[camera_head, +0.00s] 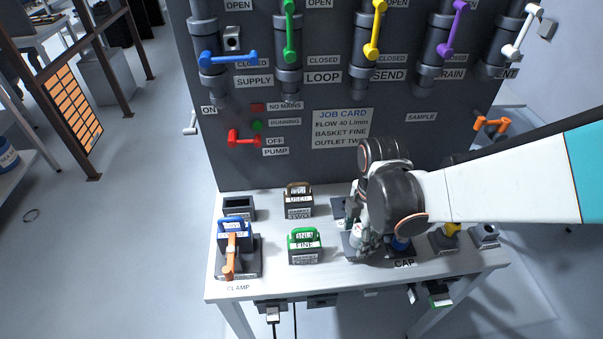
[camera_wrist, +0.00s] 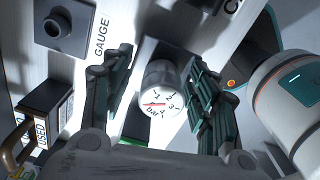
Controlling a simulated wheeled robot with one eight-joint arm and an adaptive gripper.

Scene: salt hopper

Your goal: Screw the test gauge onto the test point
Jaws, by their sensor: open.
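The test gauge (camera_wrist: 162,92) has a round white dial with a red needle and the word bar. It lies between the two fingers of my gripper (camera_wrist: 162,82), which are open with a gap on each side of it. Behind the gauge is a dark block (camera_wrist: 152,50); the gauge hides its own joint with it, so I cannot tell whether it is threaded on. In the head view my gripper (camera_head: 358,230) points down at the bench, and the pale gauge (camera_head: 356,239) shows partly between its fingers.
A dark holder (camera_wrist: 65,28) stands by the GAUGE label. On the bench (camera_head: 275,283) are a blue-handled block in an orange clamp (camera_head: 231,256), a green-handled FINE basket (camera_head: 305,246), a USED basket (camera_head: 298,200) and a blue part (camera_head: 401,245) by the CAP label. The valve panel (camera_head: 290,150) rises behind.

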